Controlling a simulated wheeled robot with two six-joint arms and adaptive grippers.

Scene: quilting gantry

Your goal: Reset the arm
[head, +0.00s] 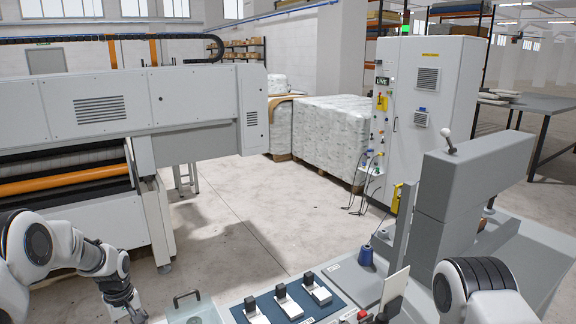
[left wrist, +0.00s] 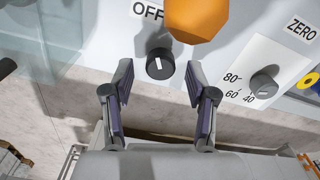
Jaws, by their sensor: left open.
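My left arm comes in at the lower left of the head view, and its gripper (head: 136,316) is at the bottom edge, partly cut off. In the left wrist view the left gripper (left wrist: 159,84) is open, its two fingers apart and nothing between them. Beyond the fingertips is a black rotary knob (left wrist: 160,64) with a white pointer line, below an "OFF" label on a pale panel (left wrist: 112,35). I cannot tell whether the fingers touch the panel. My right arm shows at the lower right of the head view; its gripper is out of view.
A second dial (left wrist: 263,84) marked 80, 60, 40 sits right of the knob, near a "ZERO" label. An orange part (left wrist: 196,18) stands out above. Open floor (head: 240,222) lies behind.

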